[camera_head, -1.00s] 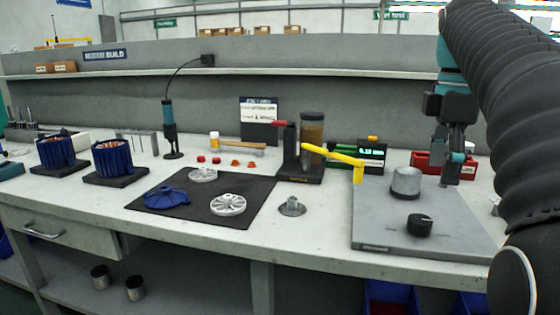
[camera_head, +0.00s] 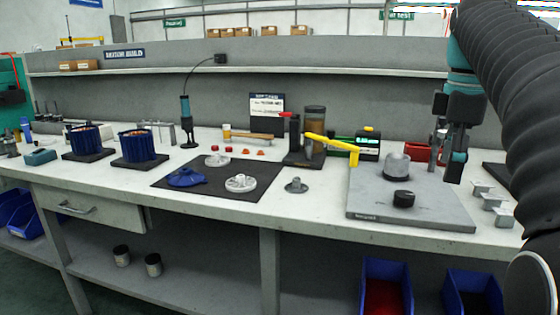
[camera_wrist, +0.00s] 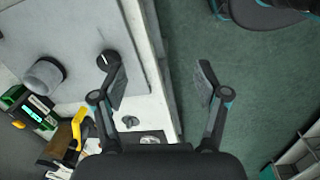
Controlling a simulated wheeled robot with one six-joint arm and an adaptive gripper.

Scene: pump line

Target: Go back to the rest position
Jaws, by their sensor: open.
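My gripper (camera_head: 446,168) hangs at the right of the head view, over the right part of the workbench (camera_head: 318,218) or in front of it; its exact depth is hard to tell. In the wrist view my gripper (camera_wrist: 160,82) has its two fingers wide apart with nothing between them. The wrist view looks down past the bench's front edge onto the green floor (camera_wrist: 180,50). The grey plate (camera_head: 410,212) with a black knob (camera_head: 403,199) and a grey cylinder (camera_head: 396,164) lies left of the gripper.
A dark mat (camera_head: 262,180) holds a blue part (camera_head: 187,177) and light wheel-like parts. A yellow-handled press (camera_head: 330,143) stands beside the plate. Metal blocks (camera_head: 492,201) sit at the right. Blue bins (camera_head: 386,280) stand below the bench.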

